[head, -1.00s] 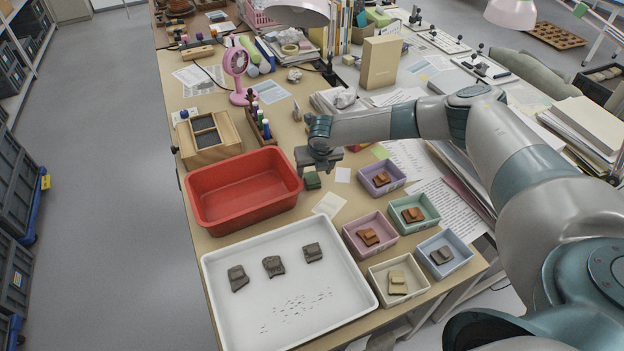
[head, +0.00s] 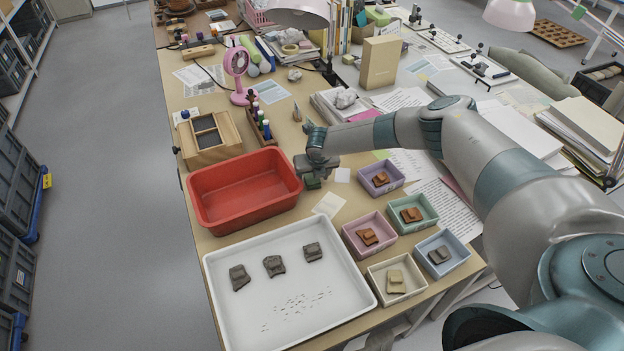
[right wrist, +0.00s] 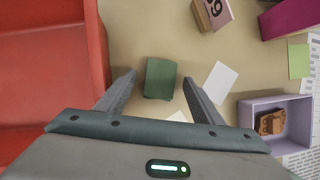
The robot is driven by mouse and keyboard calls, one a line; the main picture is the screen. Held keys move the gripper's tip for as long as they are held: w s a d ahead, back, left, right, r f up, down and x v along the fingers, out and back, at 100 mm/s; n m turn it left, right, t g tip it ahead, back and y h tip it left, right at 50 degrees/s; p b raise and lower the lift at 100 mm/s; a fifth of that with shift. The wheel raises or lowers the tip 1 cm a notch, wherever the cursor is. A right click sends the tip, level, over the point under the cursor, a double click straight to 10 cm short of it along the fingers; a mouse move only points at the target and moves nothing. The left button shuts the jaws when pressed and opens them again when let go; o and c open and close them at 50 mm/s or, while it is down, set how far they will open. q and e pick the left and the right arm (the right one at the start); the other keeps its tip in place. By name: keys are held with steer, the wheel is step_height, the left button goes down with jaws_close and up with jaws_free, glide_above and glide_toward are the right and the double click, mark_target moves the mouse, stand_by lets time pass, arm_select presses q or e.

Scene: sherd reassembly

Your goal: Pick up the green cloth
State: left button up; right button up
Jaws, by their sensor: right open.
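The green cloth (right wrist: 160,79) is a small, folded, dark green block lying on the table. In the right wrist view it lies just ahead of and between the fingers of my right gripper (right wrist: 158,92), which is open and empty. In the head view the cloth (head: 313,182) is partly hidden under my right gripper (head: 318,168), beside the right end of the red tub. I cannot tell the gripper's exact height above the cloth. My left gripper is not in view.
The red tub (head: 212,222) stands close to the left of the cloth. A white tray (head: 350,316) with dark sherds lies in front. Several small boxes with sherds, including a purple one (head: 400,177), stand to the right. White paper cards (right wrist: 219,82) lie beside the cloth.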

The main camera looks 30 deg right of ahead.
steer(key=shift+w+f, duration=0.1)
steer(key=shift+f, duration=0.05)
steer(key=shift+c, duration=0.6)
steer(key=c, duration=1)
